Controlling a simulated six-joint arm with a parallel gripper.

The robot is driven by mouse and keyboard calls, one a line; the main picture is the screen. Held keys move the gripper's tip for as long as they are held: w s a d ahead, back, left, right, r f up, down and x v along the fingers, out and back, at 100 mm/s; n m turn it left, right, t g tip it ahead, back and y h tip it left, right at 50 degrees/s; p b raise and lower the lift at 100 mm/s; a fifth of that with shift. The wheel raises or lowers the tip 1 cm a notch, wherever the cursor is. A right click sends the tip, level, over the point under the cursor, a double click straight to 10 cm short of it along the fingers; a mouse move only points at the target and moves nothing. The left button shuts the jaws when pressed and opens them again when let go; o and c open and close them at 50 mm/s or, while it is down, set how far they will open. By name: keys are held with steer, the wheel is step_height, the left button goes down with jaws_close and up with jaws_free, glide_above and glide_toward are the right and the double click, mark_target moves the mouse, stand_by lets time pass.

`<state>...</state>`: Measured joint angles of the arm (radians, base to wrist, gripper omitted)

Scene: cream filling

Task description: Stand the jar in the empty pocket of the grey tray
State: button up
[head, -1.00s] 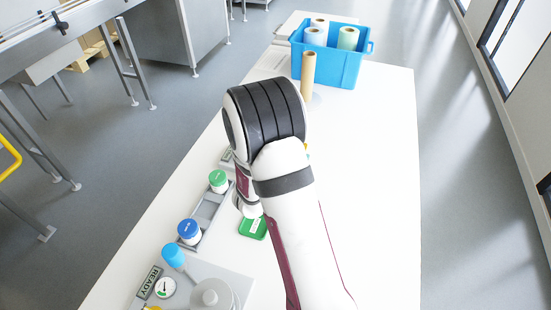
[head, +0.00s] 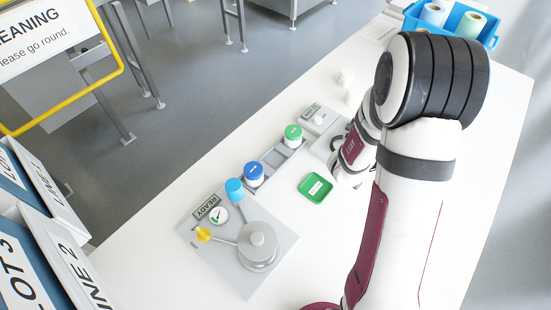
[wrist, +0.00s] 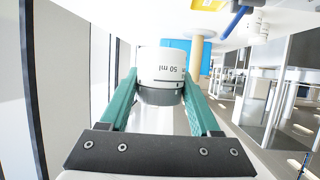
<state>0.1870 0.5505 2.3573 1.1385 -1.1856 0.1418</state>
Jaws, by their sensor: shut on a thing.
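In the wrist view a white jar (wrist: 162,66) marked "50 ml", with a dark grey band at its end nearer the palm, is between the two teal fingers of my gripper (wrist: 161,90). My gripper is shut on it. The lettering appears upside down in that picture. The grey tray (head: 272,157) is in the head view, with a blue-topped jar (head: 253,174) at its near end and a green-topped jar (head: 293,136) at its far end. An empty pocket shows between them. My arm hides the fingers and the held jar in the head view.
A green labelled dish (head: 316,188) lies right of the tray. A grey station with a pot (head: 258,245) and a READY sign stands nearer. A small grey device (head: 318,117) stands beyond the tray. A blue crate (head: 457,20) holds rolls at the back.

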steer(key=w+a+r+n+t+y, duration=0.1)
steer(key=w+a+n+t+y, duration=0.1)
steer(key=w+n+t+y, duration=0.3)
steer(key=n+g+y, duration=0.3)
steer(key=n+y, duration=1)
steer(key=y, duration=0.1)
glide_above(275, 161)
step_height(275, 161, down, 10)
steer(key=shift+d+r, duration=0.1)
steer(key=shift+d, duration=0.05)
steer(key=shift+w+f, duration=0.1)
steer(key=shift+f, duration=2.1)
steer(key=shift+f, duration=0.1)
steer(key=o, duration=1.4)
